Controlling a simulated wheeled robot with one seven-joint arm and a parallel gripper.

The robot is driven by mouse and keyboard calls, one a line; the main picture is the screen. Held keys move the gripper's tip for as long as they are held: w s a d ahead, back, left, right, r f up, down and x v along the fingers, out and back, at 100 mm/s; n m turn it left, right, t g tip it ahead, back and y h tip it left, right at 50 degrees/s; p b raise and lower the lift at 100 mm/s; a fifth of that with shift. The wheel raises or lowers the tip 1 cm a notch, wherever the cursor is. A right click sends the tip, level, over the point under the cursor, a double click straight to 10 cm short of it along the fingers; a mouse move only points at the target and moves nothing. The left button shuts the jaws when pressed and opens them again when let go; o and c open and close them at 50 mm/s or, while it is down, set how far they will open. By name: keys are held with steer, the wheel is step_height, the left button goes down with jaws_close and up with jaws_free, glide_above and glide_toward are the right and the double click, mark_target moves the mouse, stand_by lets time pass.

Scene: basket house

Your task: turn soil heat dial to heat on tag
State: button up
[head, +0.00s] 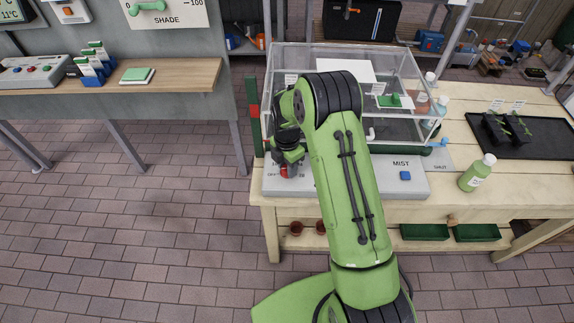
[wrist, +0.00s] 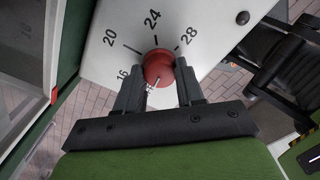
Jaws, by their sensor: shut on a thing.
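The red soil heat dial (wrist: 158,66) is on a light grey panel in the wrist view, with the numbers 16, 20, 24 and 28 around it. My gripper (wrist: 160,88) has its two dark fingers closed on either side of the dial. In the head view the dial (head: 283,172) shows as a bit of red under my gripper (head: 287,165), at the panel's left end. A small pale mark shows on the dial's near side; I cannot tell which number the dial is set to. I cannot make out the heat on tag.
The panel (head: 345,183) also carries a blue button (head: 405,175) beside the word MIST. A clear propagator box (head: 400,65) stands right behind the panel. A green bottle (head: 478,173) and a black seedling tray (head: 540,145) are to the right on the wooden bench (head: 455,200).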

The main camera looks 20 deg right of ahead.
steer(key=m+b, duration=0.1)
steer(key=m, duration=0.3)
steer(key=shift+m, duration=0.3)
steer(key=m+b, duration=0.1)
steer(key=m, duration=0.4)
steer(key=shift+b, duration=0.35)
steer(key=m, duration=0.4)
steer(key=shift+m+b, duration=0.3)
steer(key=shift+m, duration=0.1)
steer(key=m, duration=0.4)
steer(key=shift+m, duration=0.3)
steer(key=shift+r, duration=0.1)
steer(key=o, duration=1)
steer(key=shift+o, duration=0.2)
